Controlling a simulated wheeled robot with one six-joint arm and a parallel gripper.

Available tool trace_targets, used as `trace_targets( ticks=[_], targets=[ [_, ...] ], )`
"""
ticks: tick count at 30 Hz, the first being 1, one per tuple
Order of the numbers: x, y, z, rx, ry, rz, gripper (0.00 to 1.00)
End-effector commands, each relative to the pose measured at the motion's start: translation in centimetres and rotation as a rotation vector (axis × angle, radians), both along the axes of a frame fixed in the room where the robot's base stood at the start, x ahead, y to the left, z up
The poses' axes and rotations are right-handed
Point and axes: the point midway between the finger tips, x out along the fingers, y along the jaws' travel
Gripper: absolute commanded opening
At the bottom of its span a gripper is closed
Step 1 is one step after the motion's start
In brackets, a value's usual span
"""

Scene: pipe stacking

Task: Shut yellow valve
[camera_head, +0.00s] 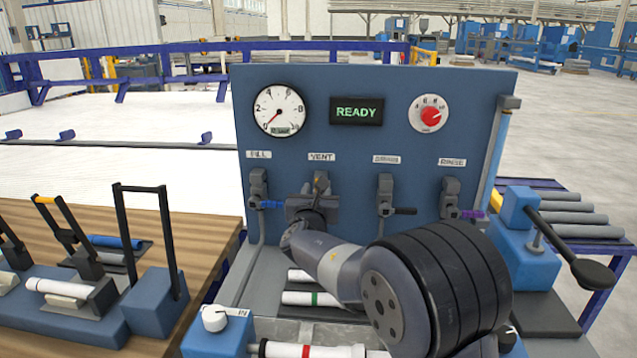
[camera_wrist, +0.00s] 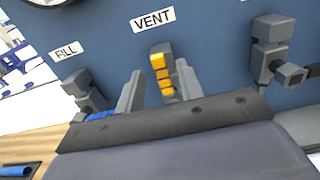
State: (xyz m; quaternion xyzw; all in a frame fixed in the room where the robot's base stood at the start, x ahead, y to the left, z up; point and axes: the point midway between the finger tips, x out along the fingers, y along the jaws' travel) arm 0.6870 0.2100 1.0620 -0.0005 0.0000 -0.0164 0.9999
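The yellow valve, labelled VENT, sits on the blue panel. Its yellow lever (camera_wrist: 162,76) shows in the middle of the wrist view and runs downward along the grey valve body.
The blue-handled FILL valve (camera_head: 259,190) is close on the left. A black-handled valve (camera_head: 386,195) and a purple-handled valve (camera_head: 451,198) are on the right. Above are a gauge (camera_head: 279,110), a READY display (camera_head: 357,111) and a red knob (camera_head: 430,116). Pipes (camera_head: 310,299) lie below my arm.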

Motion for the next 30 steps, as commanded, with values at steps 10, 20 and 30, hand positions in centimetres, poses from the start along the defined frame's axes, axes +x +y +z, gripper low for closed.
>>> trace_targets(
  ticks=[10,20,30],
  targets=[
    [3.5,-0.2,0.0,0.001,0.000,-0.002,0.35],
    [3.6,-0.2,0.0,0.001,0.000,-0.001,0.33],
    [3.6,-0.2,0.0,0.001,0.000,-0.001,0.05]
  ],
)
